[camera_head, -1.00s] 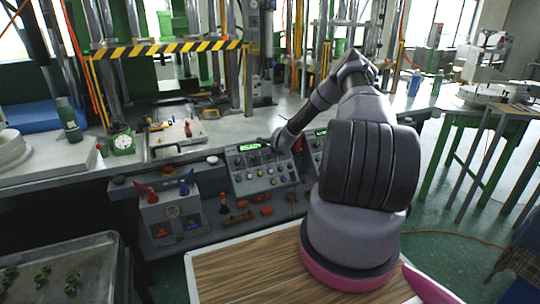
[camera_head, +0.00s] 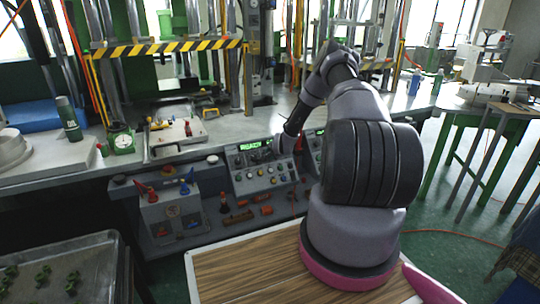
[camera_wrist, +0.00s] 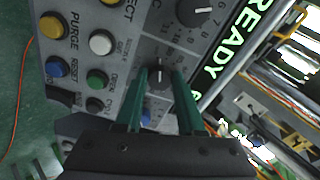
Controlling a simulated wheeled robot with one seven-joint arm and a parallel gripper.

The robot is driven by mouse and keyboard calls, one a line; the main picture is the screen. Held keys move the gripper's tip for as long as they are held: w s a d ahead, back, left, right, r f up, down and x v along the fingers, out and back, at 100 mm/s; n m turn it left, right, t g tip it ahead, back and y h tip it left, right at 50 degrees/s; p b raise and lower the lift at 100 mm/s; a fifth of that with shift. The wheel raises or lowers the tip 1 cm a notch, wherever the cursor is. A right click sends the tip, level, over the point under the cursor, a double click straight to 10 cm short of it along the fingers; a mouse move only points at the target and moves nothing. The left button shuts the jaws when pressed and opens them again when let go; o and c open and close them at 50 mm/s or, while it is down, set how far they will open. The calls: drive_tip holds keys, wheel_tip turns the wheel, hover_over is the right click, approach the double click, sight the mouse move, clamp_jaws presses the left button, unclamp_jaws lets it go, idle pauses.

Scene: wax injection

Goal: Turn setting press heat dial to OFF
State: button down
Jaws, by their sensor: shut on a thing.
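In the wrist view a dark dial (camera_wrist: 158,77) with a white pointer line sits on the grey control panel (camera_wrist: 135,20). My gripper (camera_wrist: 161,73) has its two green fingers on either side of this dial, shut on it. The markings around the dial are mostly hidden by the fingers, so I cannot read its setting. In the head view the end of my arm reaches the sloped panel (camera_head: 245,185) beside its green READY display (camera_head: 250,146). The fingers and dial are hard to make out there.
A larger numbered dial (camera_wrist: 197,12) and the lit READY display (camera_wrist: 243,40) are close to my gripper. White (camera_wrist: 101,43), green (camera_wrist: 97,79), blue (camera_wrist: 56,67) and yellow (camera_wrist: 53,25) buttons lie to the left. A box with red and blue levers (camera_head: 168,212) stands left of the panel.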

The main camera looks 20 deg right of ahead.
drive_tip(key=shift+n, duration=0.8)
drive_tip(key=c, duration=0.5)
unclamp_jaws()
drive_tip(key=shift+s, duration=0.1)
drive_tip(key=v, duration=1)
drive_tip(key=shift+s+r, duration=0.2)
drive_tip(key=shift+s, duration=0.05)
drive_tip(key=shift+r, duration=0.1)
